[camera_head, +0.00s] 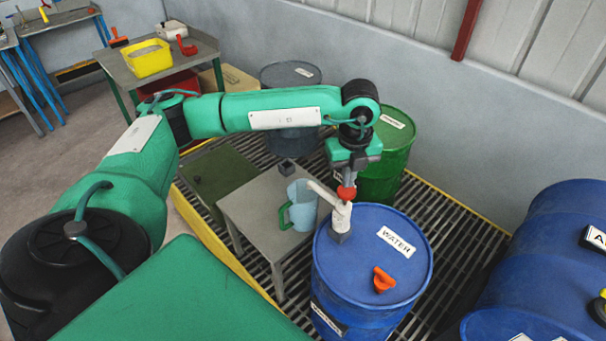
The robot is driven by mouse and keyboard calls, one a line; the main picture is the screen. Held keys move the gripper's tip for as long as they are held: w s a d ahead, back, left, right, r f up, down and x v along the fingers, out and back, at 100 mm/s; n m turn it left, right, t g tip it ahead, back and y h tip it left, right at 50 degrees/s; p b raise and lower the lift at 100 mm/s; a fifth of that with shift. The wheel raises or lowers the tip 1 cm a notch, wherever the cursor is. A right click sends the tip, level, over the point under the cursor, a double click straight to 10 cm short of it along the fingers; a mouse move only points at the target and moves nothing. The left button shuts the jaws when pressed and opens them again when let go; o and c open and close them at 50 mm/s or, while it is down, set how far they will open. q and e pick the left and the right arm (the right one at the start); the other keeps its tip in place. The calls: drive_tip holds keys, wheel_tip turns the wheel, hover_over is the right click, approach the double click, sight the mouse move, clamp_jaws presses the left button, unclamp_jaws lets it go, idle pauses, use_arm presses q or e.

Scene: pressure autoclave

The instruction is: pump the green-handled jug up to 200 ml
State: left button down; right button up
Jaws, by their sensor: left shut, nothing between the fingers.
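The jug (302,205) is pale blue with a green handle (283,215) on its left side. It stands upright on a small grey table (262,212). A white pump (340,214) sits on top of a blue drum labelled WATER (372,262), and its spout reaches left over the jug's mouth. My left gripper (347,184) is shut and empty, pointing down right above the pump's red knob; I cannot tell whether it touches the knob. The liquid level in the jug is too small to read. My right gripper is out of view.
An orange-red item (383,280) lies on the WATER drum's lid. A green drum (388,155) and a dark grey drum (291,82) stand behind. Blue drums (545,262) lie at the right. A yellow-edged grating runs underneath. A table with a yellow tub (149,60) stands back left.

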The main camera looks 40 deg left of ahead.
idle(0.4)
use_arm(q)
wheel_tip(320, 180, up, 6)
drive_tip(key=p, duration=0.2)
drive_tip(key=shift+p, duration=0.3)
idle(0.5)
